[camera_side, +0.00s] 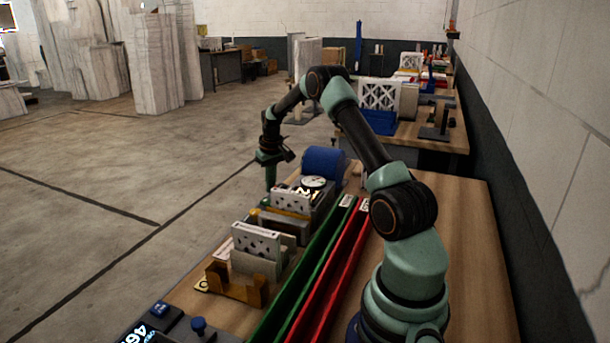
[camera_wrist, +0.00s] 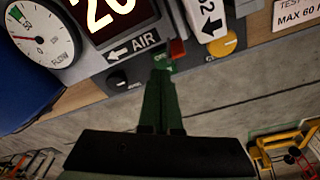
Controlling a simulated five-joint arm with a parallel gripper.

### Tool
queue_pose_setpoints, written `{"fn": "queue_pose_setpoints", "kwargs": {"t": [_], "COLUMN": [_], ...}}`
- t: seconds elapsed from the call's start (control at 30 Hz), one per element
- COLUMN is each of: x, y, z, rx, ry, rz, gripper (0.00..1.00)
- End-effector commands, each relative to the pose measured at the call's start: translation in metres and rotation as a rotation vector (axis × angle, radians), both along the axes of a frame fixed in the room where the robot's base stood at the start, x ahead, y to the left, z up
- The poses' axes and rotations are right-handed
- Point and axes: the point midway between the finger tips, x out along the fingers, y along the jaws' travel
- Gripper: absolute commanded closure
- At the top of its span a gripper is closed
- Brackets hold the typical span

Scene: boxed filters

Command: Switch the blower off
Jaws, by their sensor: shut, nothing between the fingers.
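The blower, a blue drum (camera_side: 325,165), stands at the far end of the bench in the side view. In front of it is a panel with a round FLOW gauge (camera_wrist: 38,35), a lit display (camera_wrist: 108,15) and an AIR label (camera_wrist: 132,45). A small red and green switch (camera_wrist: 177,47) sits at the panel's edge in the wrist view, its green part partly hidden by my fingertips. My gripper (camera_wrist: 161,72) is shut and empty, with its tips at the switch. I cannot tell whether they touch it. In the side view my gripper (camera_side: 270,187) points down beside the panel.
A black knob (camera_wrist: 118,78) is left of my fingertips and a yellow round part (camera_wrist: 222,43) is right of them. White filters (camera_side: 256,240) in holders, a green rail (camera_side: 300,285) and a red rail (camera_side: 335,270) lie along the bench. The floor left is open.

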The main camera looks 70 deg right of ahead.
Motion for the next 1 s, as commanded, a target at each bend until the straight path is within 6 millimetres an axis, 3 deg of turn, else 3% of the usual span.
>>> {"fn": "queue_pose_setpoints", "kwargs": {"t": [0.4, 0.8, 0.93, 1.0], "x": [0.000, 0.000, 0.005, 0.009], "y": [0.000, 0.001, 0.012, 0.028], "z": [0.030, 0.034, 0.047, 0.063], "rx": [-0.001, -0.001, -0.008, -0.015], "ry": [-0.002, -0.002, -0.011, -0.023], "rz": [0.000, 0.001, 0.017, 0.039], "gripper": [1.00, 1.00, 1.00, 1.00]}}
